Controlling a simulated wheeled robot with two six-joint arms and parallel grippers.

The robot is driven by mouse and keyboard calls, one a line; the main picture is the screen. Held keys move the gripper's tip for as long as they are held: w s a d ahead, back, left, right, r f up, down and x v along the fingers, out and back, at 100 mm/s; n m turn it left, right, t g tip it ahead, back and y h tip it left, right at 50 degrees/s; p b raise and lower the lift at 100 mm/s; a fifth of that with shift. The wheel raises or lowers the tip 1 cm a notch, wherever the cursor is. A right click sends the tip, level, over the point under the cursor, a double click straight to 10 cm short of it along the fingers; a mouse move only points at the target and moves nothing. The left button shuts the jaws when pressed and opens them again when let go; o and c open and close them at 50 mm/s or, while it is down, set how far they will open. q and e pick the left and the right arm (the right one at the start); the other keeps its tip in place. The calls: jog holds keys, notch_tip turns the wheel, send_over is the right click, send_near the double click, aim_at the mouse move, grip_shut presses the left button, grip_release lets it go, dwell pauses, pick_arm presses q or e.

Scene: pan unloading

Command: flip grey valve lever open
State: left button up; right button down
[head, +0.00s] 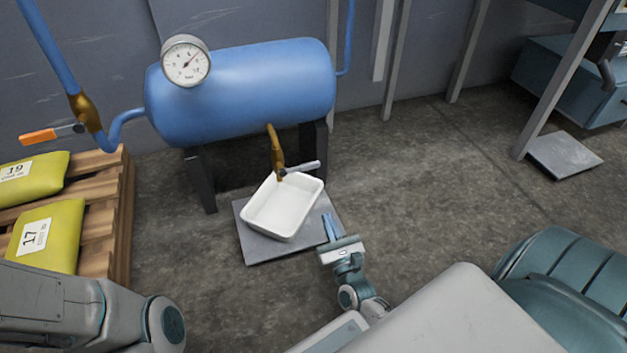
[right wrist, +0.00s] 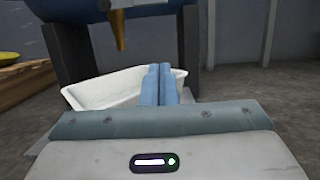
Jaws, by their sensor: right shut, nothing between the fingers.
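The grey valve lever (head: 303,167) sticks out to the right from a brass tap (head: 277,150) under the blue tank. A white pan (head: 283,207) stands below the tap. My right gripper (head: 327,217) is shut and empty, just right of the pan and lower in the picture than the lever, apart from it. In the right wrist view, the shut fingers (right wrist: 158,82) show in front of the pan (right wrist: 105,90), with the brass spout (right wrist: 117,32) above; the grey lever cannot be made out there. My left gripper is not in view; only part of my left arm shows.
The blue tank (head: 245,88) with a gauge (head: 186,60) stands on dark legs by the wall. A grey plate (head: 262,250) lies under the pan. An orange-handled valve (head: 52,134) and a pallet (head: 118,215) with yellow sacks (head: 48,236) are at left.

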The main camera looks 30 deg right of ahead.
aim_at(300, 168)
jog(key=w+d+r, duration=0.2)
jog(key=w+r, duration=0.4)
jog(key=w, duration=0.3)
jog(key=shift+w+d+r, duration=0.15)
jog(key=shift+w+r, duration=0.05)
jog(key=shift+r, duration=0.1)
jog(key=shift+r, duration=0.1)
dwell(0.4)
jog(key=shift+d+r+n, duration=0.1)
jog(key=shift+r+n, duration=0.05)
jog(key=shift+n, duration=0.35)
